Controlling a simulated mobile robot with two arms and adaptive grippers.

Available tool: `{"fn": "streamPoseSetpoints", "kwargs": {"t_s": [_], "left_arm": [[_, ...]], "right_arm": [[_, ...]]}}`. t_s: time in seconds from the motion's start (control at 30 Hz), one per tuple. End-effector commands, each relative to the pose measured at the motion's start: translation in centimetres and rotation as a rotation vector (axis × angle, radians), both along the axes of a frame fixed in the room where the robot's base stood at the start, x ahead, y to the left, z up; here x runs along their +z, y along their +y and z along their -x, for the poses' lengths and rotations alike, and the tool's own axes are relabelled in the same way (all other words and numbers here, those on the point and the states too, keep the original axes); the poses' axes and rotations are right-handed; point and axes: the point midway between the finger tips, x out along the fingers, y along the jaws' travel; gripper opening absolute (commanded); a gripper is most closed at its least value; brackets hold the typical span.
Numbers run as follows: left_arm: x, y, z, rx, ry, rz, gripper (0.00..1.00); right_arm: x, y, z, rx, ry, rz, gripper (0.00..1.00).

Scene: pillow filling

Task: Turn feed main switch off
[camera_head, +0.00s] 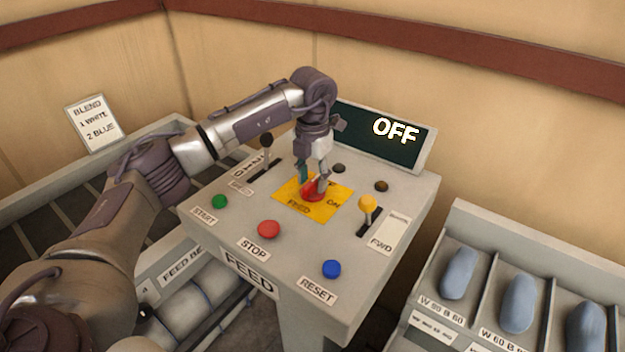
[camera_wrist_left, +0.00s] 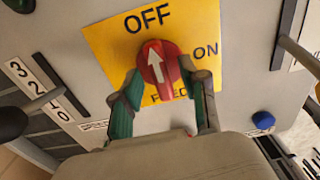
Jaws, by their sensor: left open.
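The feed main switch is a red rotary knob (camera_head: 312,193) on a yellow plate (camera_head: 290,208) on the sloped top of the feed console. In the left wrist view, the white arrow on the knob (camera_wrist_left: 157,64) points at the word OFF, with ON printed to the right. The console display (camera_head: 375,135) reads OFF. My left gripper (camera_head: 313,180) reaches down over the knob. In the left wrist view, its fingers (camera_wrist_left: 166,88) are open, one on each side of the knob's lower part; whether they touch it is unclear. My right gripper is not in view.
Green (camera_head: 220,202), red (camera_head: 269,229) and blue (camera_head: 331,268) buttons sit along the console's front. A yellow-topped lever (camera_head: 367,204) stands right of the switch, and a dark-knobbed lever (camera_head: 266,141) stands left. A divided tray (camera_head: 493,262) with blue-grey bundles is at right.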

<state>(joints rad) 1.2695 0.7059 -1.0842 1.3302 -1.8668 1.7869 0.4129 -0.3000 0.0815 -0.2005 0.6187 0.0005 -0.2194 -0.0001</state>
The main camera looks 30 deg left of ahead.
Motion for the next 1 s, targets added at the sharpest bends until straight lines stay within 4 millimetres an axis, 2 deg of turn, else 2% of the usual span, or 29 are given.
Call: {"fn": "streamPoseSetpoints", "kwargs": {"t_s": [0.3,0.5,0.7,1.0], "left_arm": [[6.7,0.0,-0.1,0.001,-0.006,0.0,0.44],[9.9,0.0,-0.1,0.001,-0.004,0.0,0.44],[11.0,0.0,0.0,0.001,-0.001,0.0,0.44],[11.1,0.0,0.0,0.001,-0.001,0.0,0.44]], "right_arm": [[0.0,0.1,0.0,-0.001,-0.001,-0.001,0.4],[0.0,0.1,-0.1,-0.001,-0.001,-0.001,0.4],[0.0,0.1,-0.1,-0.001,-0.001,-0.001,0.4],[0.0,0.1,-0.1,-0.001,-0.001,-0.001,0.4]]}}
